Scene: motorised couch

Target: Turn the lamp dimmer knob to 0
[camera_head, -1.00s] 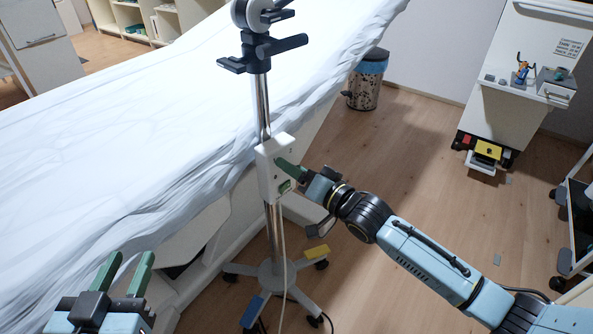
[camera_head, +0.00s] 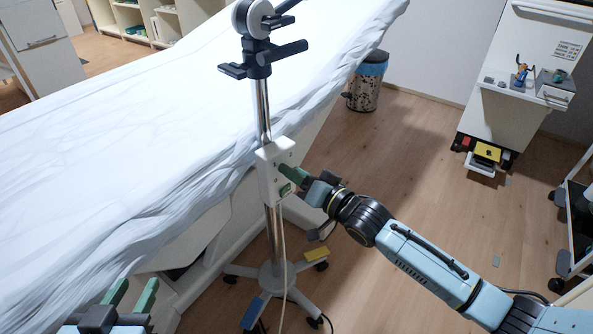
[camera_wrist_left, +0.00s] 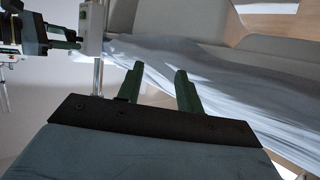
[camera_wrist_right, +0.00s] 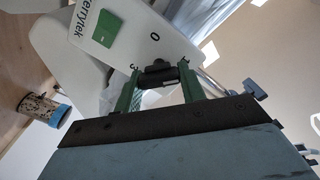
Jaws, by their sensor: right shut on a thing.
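The white lamp control box (camera_head: 268,172) is fixed to the metal pole of the lamp stand. In the right wrist view the box (camera_wrist_right: 88,24) shows a green patch, a printed 0 and a printed 3. The dark dimmer knob (camera_wrist_right: 158,74) sits between my right gripper's green fingers. My right gripper (camera_head: 286,172) is shut on the knob; in the right wrist view (camera_wrist_right: 160,85) its fingers lie on either side of it. The knob's pointer setting is hard to read. My left gripper (camera_head: 132,294) is open and empty at the lower left, near the couch; it also shows in the left wrist view (camera_wrist_left: 157,80).
The couch with its white sheet (camera_head: 130,130) fills the left, close behind the pole. The stand's wheeled base (camera_head: 275,278) rests on the wooden floor. A bin (camera_head: 364,85) and a white cabinet (camera_head: 520,60) stand further back.

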